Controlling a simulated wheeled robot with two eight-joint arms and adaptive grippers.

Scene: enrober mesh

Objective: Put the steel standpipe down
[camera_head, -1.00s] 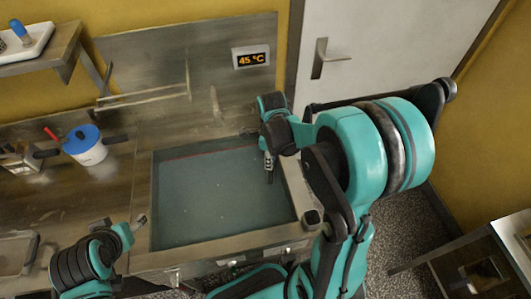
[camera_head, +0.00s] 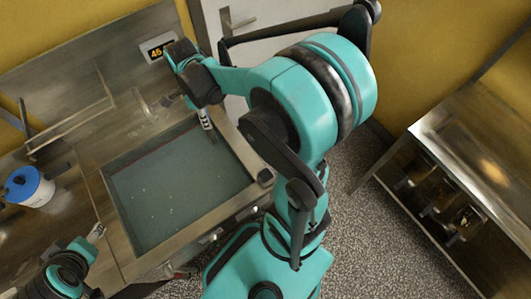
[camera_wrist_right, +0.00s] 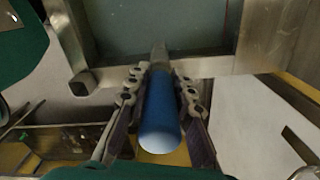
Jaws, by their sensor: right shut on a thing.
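In the right wrist view, the steel standpipe shows as a blue cylinder (camera_wrist_right: 160,118) with a grey steel end (camera_wrist_right: 159,56) pointing toward the basin. My right gripper (camera_wrist_right: 161,82) is shut on it, one finger on each side. In the head view my right gripper (camera_head: 203,112) is over the back right corner of the sunken basin (camera_head: 232,150); the pipe is small there and largely hidden by the arm. I cannot tell whether it touches the basin. My left gripper (camera_head: 97,233) is beside the basin's left side, its jaw opening unclear.
A white pot with a blue lid (camera_head: 27,187) stands on the steel counter at the left. A temperature display (camera_head: 157,47) is on the back panel. A white door (camera_head: 275,20) is behind my right arm. A steel bench (camera_head: 480,150) stands at the right, with speckled floor (camera_head: 350,230) between.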

